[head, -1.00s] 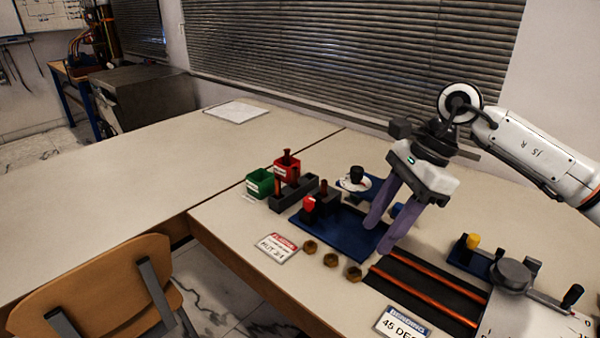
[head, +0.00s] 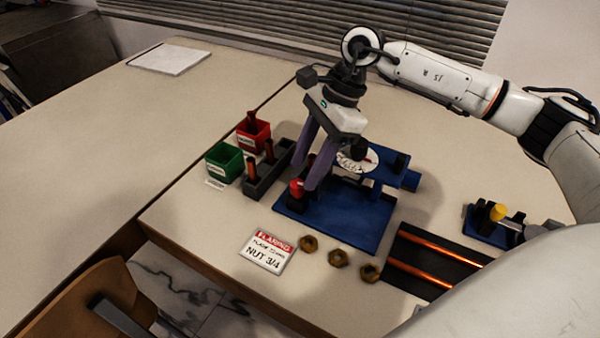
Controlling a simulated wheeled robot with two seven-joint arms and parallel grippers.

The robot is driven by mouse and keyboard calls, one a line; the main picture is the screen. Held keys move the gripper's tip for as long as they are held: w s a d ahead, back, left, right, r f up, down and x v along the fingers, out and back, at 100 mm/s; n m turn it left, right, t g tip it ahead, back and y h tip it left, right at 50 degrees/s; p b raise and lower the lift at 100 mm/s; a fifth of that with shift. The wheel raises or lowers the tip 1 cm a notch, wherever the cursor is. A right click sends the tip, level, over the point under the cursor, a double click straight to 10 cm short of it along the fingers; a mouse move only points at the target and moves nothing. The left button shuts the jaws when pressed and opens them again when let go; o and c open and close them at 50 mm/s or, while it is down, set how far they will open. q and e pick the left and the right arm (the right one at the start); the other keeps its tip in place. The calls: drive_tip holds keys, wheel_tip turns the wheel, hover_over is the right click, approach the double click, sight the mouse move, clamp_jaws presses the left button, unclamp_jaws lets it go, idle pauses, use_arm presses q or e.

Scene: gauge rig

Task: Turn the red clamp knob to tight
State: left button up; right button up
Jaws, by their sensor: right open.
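The red clamp knob (head: 296,185) sits on a dark clamp block at the left side of the blue base plate (head: 350,222). My right gripper (head: 306,170) comes down from above with its two purple fingers apart. Its fingertips are close beside and above the knob, and one finger partly hides the clamp behind it. I cannot tell whether a finger touches the knob. The gripper holds nothing that I can see. My left gripper is out of view.
A white dial (head: 350,166) with a black knob stands just right of the fingers. A grey rack (head: 262,180), green bin (head: 222,160) and red bin (head: 262,136) are to the left. Brass nuts (head: 338,258) and a flaring sign (head: 268,250) lie in front.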

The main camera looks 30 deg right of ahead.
sight(298, 183)
drive_tip(key=x, duration=0.3)
drive_tip(key=shift+w+f, duration=0.1)
drive_tip(key=shift+f, duration=0.05)
drive_tip(key=c, duration=1)
drive_tip(key=shift+m+t, duration=0.3)
drive_tip(key=shift+m, duration=0.4)
drive_tip(key=shift+c, duration=0.2)
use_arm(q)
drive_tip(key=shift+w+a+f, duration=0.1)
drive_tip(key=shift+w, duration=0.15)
use_arm(e)
drive_tip(key=o, duration=1)
drive_tip(key=shift+o, duration=0.2)
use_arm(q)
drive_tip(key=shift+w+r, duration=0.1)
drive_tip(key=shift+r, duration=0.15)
